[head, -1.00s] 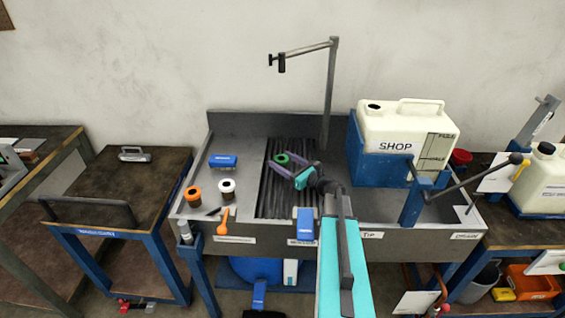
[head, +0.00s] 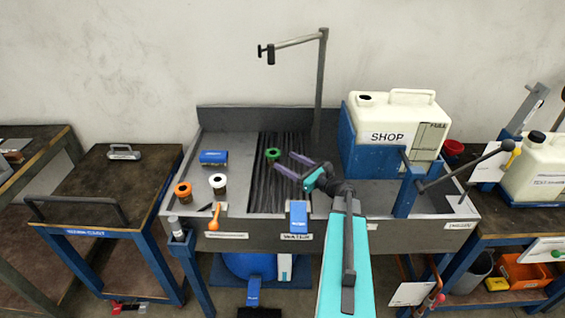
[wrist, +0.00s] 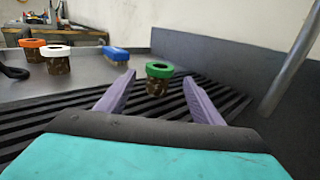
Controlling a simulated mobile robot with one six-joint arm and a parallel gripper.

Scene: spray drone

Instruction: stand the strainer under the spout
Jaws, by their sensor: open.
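A green-rimmed strainer (head: 273,154) with a dark mottled body stands upright on the dark slatted grate (head: 262,190) of the sink bench. In the head view it lies below the spout (head: 270,54), which hangs from a tall bent pipe; whether it is exactly under it I cannot tell. My gripper (head: 285,161) is open and empty, its purple fingers just right of the strainer and apart from it. In the wrist view the green-rimmed strainer (wrist: 159,78) stands beyond the fingertips, between them in the picture. An orange-rimmed strainer (head: 184,191) and a white-rimmed strainer (head: 218,184) stand left of the grate.
A large white SHOP jug (head: 395,125) sits in a blue holder to the right. The spout pipe (head: 320,90) rises behind the grate. The grate's front part is clear.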

